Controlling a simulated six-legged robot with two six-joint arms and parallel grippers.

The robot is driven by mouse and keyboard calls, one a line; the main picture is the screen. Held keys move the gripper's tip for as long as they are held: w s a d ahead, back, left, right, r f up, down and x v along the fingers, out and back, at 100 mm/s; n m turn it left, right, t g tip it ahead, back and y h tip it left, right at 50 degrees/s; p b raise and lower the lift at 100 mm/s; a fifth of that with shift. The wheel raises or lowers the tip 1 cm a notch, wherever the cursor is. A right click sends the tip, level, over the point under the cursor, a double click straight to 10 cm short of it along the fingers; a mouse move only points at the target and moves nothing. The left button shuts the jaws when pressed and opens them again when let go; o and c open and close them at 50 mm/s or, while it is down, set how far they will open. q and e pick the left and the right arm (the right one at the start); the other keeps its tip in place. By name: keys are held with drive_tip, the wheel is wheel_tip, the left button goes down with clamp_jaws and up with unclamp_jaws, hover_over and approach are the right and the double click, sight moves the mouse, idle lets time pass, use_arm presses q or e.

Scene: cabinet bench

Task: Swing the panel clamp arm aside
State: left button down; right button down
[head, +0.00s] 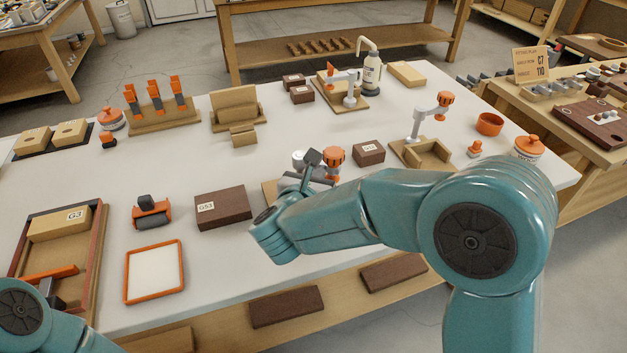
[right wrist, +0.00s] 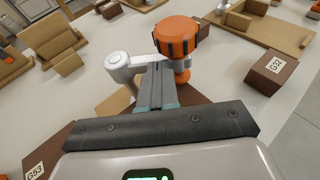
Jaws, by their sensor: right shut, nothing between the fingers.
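A clamp with a white arm and an orange knob (head: 334,157) stands on a wooden base near the middle of the table. In the right wrist view its white arm (right wrist: 124,66) runs from a round white post at left to the orange knob (right wrist: 178,37) at right. My right gripper (head: 313,157) is beside the clamp, and its closed fingers (right wrist: 155,82) point at the arm between post and knob. They hold nothing; I cannot tell whether they touch the arm. The clamp's lower part is partly hidden by my gripper. My left gripper is out of view.
Two similar white-armed clamps stand at the back (head: 350,92) and at right (head: 420,125). A brown G53 block (head: 224,207) lies left of my right gripper, and a small brown block (head: 369,152) right of the clamp. An orange-framed panel (head: 154,271) lies front left. Bare table separates these.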

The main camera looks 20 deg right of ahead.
sight(331, 167)
drive_tip(key=d+n+y+b, duration=0.1)
drive_tip(key=y+b, duration=0.1)
drive_tip(key=b, duration=0.1)
drive_tip(key=w+d+n+t+y+b, duration=0.1)
drive_tip(key=n+b, duration=0.1)
drive_tip(key=b, duration=0.1)
drive_tip(key=d+n+t+y+b, duration=0.1)
drive_tip(key=y+b, duration=0.1)
drive_tip(key=b, duration=0.1)
drive_tip(key=shift+w+f+n+y, duration=0.2)
drive_tip(key=shift+f+n+y, duration=0.1)
drive_tip(key=shift+n, duration=0.1)
drive_tip(key=shift+w+d+r+n+y+b, duration=0.15)
drive_tip(key=shift+w+d+n+y+b, duration=0.1)
drive_tip(key=shift+n+y+b, duration=0.5)
drive_tip(key=shift+w+r, duration=0.1)
drive_tip(key=shift+w, duration=0.15)
drive_tip(key=shift+w+d, duration=0.1)
drive_tip(key=shift+b, duration=0.35)
